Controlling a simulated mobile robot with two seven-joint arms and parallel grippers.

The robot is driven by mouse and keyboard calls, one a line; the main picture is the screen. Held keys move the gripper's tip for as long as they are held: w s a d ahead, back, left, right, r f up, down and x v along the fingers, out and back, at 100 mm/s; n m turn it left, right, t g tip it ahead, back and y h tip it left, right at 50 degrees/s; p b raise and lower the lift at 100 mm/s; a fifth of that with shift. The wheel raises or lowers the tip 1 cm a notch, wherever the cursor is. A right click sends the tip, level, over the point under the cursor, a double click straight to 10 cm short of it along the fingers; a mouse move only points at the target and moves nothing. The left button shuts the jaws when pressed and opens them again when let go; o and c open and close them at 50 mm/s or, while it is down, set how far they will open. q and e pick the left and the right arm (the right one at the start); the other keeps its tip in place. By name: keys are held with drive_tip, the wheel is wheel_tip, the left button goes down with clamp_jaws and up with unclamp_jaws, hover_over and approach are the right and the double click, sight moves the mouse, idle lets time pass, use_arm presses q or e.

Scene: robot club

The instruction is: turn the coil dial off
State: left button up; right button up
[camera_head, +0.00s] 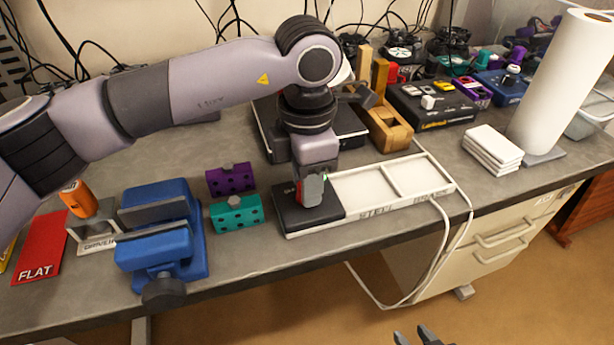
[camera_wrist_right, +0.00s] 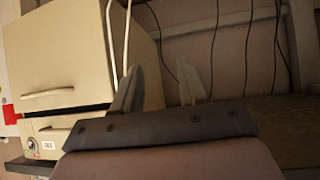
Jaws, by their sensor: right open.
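A black block (camera_head: 330,208) sits at the left end of a long white tray (camera_head: 405,203) with lettering on its front. My left gripper (camera_head: 312,192) points down over this block, its fingertips at or just above the block's top. Small red and green spots show beside the fingers. I cannot make out the coil dial; the gripper covers that part of the block. I see the fingers from one side and cannot tell if they are open or shut. My right gripper (camera_head: 418,338) is open and empty, low in front of the bench; it also shows in the right wrist view (camera_wrist_right: 165,88).
A blue vise (camera_head: 165,235), a teal block (camera_head: 237,214) and a purple block (camera_head: 230,179) stand left of the tray. A wooden holder (camera_head: 385,125) stands behind it. A white cable (camera_head: 440,245) hangs over the front edge. White pads (camera_head: 492,148) and a paper roll (camera_head: 560,85) stand right.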

use_arm(q)
drive_tip(key=shift+c, duration=0.4)
use_arm(e)
drive_tip(key=shift+f, duration=0.1)
use_arm(q)
drive_tip(key=n+b, duration=0.2)
drive_tip(key=n, duration=0.1)
drive_tip(key=shift+f+b, duration=0.1)
drive_tip(key=shift+b, duration=0.2)
drive_tip(key=shift+n+b, duration=0.5)
drive_tip(key=shift+n, duration=0.6)
drive_tip(key=n+b, duration=0.1)
drive_tip(key=n, duration=0.1)
drive_tip(key=shift+n, duration=0.3)
drive_tip(key=n+b, duration=0.2)
drive_tip(key=n, duration=0.1)
drive_tip(key=shift+n, duration=0.4)
drive_tip(key=n+b, duration=0.1)
drive_tip(key=n, duration=0.1)
drive_tip(key=shift+n, duration=0.3)
drive_tip(key=shift+n+b, duration=0.85)
drive_tip(key=shift+n, duration=0.95)
use_arm(e)
wheel_tip(320, 180, down, 6)
drive_tip(key=w+a, duration=0.1)
drive_tip(key=shift+a+f, duration=0.15)
